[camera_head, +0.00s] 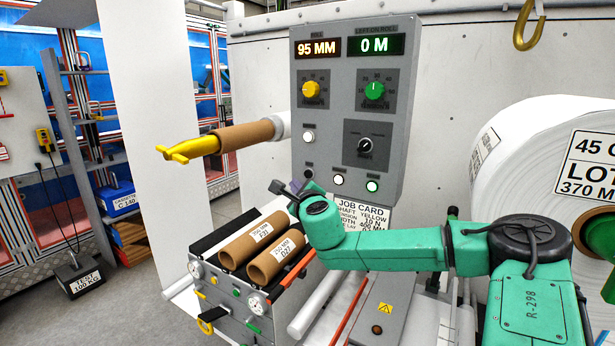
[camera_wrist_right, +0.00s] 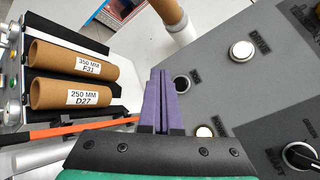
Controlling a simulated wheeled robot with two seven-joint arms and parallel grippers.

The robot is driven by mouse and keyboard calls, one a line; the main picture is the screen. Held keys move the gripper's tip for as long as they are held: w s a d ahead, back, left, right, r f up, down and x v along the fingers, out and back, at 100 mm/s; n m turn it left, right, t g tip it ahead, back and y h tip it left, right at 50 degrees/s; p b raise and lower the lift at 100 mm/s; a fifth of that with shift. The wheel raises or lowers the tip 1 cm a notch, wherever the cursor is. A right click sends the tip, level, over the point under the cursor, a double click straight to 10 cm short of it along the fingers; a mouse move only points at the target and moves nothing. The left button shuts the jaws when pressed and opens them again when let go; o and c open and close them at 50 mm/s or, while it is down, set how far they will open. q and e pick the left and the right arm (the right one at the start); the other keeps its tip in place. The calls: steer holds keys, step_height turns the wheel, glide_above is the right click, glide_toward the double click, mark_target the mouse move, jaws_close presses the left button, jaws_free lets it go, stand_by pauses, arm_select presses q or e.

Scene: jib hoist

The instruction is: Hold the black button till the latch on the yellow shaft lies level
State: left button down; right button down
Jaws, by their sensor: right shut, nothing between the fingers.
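The yellow shaft (camera_head: 207,145) sticks out to the left of the grey control panel (camera_head: 340,100), with a cardboard core around it. Its yellow latch (camera_head: 172,153) is at the free end and looks slanted; I cannot tell its exact angle. My left gripper is not in view.
A white button (camera_head: 308,137), a lit white button (camera_head: 338,180) and a green-ringed button (camera_head: 372,186) share the panel. Two cardboard cores (camera_head: 262,245) lie on a cart below. A large white roll (camera_head: 530,150) stands at right, and a hook (camera_head: 527,25) hangs above.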

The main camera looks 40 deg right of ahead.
mark_target(308, 174)
steer(key=shift+w+d, duration=0.25)
steer(key=shift+d, duration=0.6)
steer(key=shift+w+d, duration=0.25)
steer(key=shift+d, duration=0.6)
stand_by(0.6)
steer(key=shift+w+d, duration=0.15)
steer(key=shift+d, duration=0.25)
